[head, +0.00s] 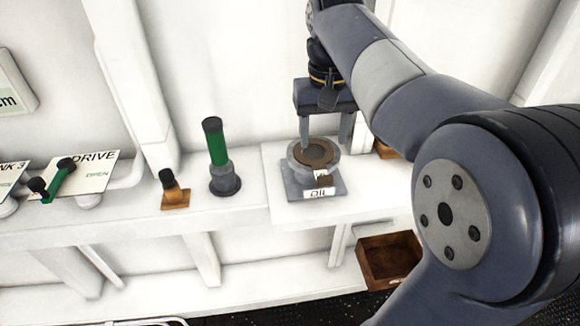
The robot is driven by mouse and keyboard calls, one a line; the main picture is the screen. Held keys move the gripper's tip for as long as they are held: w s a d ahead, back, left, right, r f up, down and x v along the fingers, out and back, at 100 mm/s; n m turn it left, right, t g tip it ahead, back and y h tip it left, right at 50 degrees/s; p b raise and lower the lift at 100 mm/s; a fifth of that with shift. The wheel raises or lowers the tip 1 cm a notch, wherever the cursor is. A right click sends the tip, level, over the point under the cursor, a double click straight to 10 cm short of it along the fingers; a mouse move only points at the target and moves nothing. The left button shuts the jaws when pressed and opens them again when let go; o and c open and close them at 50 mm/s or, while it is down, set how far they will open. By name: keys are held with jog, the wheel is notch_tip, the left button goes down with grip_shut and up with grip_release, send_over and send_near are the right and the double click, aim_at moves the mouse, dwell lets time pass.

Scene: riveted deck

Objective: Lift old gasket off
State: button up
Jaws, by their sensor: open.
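The old gasket (314,152) appears as a brown ring lying on top of a round grey metal fitting (297,164). The fitting stands on a grey base plate (332,188) with an "OIL" label on its front. My gripper (325,136) is open above and behind the fitting, pointing down. Its left finger comes down close to the ring's back edge, and its right finger is to the right of the fitting. I cannot tell whether either finger touches the ring. Nothing is seen between the fingers above the ring.
A green-and-black cylinder (217,150) and a small black-topped piece on a wooden block (175,198) stand left on the white ledge. A brown open box (389,260) is below right. Another brown box (386,150) is partly hidden behind my arm. Labelled valve plates (90,172) are far left.

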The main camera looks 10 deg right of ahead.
send_over(324, 175)
jog(key=f, duration=0.5)
jog(key=shift+s+a+f, duration=0.1)
jog(key=shift+a+f, duration=0.05)
jog(key=shift+a, duration=0.2)
jog(key=f, duration=0.3)
jog(key=f+p, duration=0.1)
jog(key=f, duration=0.1)
jog(key=shift+d, duration=0.4)
jog(key=c, duration=1.1)
